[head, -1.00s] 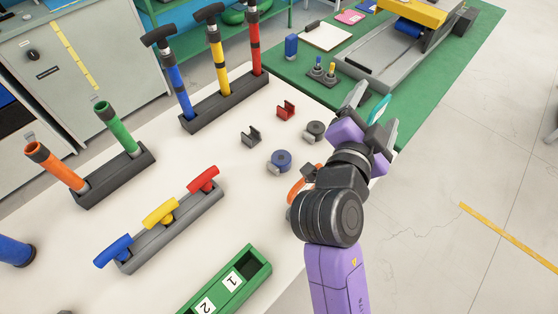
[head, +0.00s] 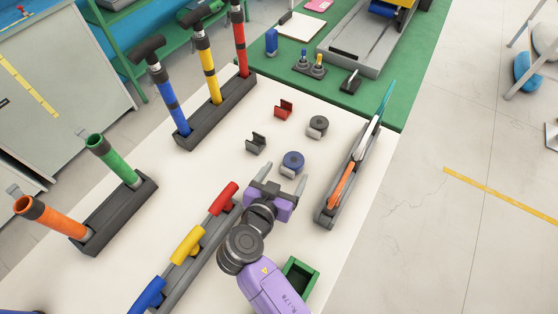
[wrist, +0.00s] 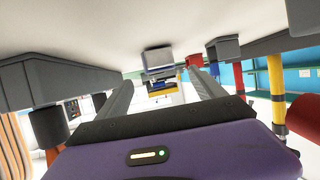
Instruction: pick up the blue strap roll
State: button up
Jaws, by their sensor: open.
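The blue strap roll (head: 293,159) stands on the white table in the head view, with a pale grey part at its near side. My gripper (head: 288,173) is open and low over the table, its fingers pointing at the roll from the near side. In the wrist view, which looks upside down with the table on top, my open gripper (wrist: 162,78) has a grey block between and beyond its fingertips. Some blue shows under that block, but I cannot tell whether it is the roll. No contact between fingers and roll is visible.
A dark grey roll (head: 317,125), a red clip (head: 284,108) and a black clip (head: 256,143) stand behind. A grey holder (head: 327,212) with an orange-handled tool is at right. A rack with red, yellow and blue handles (head: 187,245) is at left.

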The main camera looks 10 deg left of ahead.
aim_at(293, 162)
jog(key=shift+w+d+f, duration=0.1)
jog(key=shift+w+f, duration=0.15)
jog(key=shift+w, duration=0.05)
jog(key=p+x, duration=0.2)
jog(key=x, duration=0.3)
jog(key=shift+w+r, duration=0.1)
jog(key=shift+w, duration=0.2)
jog(key=shift+w+d+f, duration=0.15)
jog(key=shift+w+f, duration=0.15)
jog(key=shift+w, duration=0.2)
jog(key=c, duration=1.4)
jog(key=shift+c, duration=0.5)
jog(key=shift+r, duration=0.1)
